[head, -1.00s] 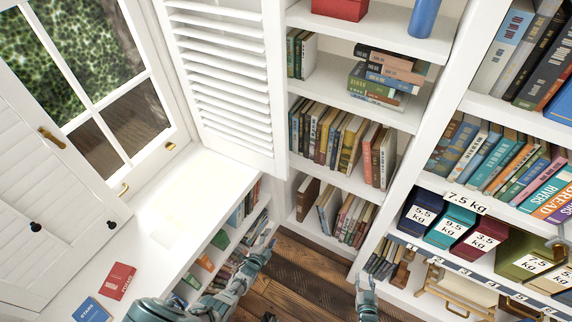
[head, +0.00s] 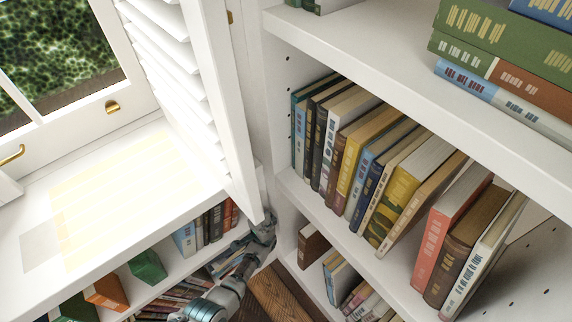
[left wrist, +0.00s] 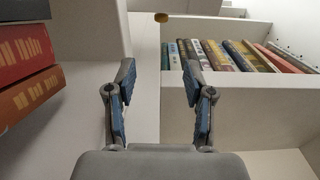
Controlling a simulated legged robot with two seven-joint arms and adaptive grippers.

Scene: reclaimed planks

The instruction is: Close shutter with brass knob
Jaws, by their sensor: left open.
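The white louvred shutter (head: 185,85) stands swung out from the window, beside the bookcase, in the head view. In the left wrist view a round brass-coloured piece (left wrist: 161,17), which looks like the knob, shows at the top, beyond the fingers. A small brass piece (head: 229,17) also shows at the shutter's far side; I cannot tell whether it is the knob or a hinge. My left gripper (head: 262,228) is just below the shutter's lower outer corner. In the left wrist view its fingers (left wrist: 158,80) are apart with nothing between them. My right gripper is out of view.
The white windowsill (head: 110,200) is clear beside the shutter, with low bookshelves under it. The tall bookcase (head: 410,80), full of books, stands close on the right. A brass latch (head: 112,107) is on the window frame.

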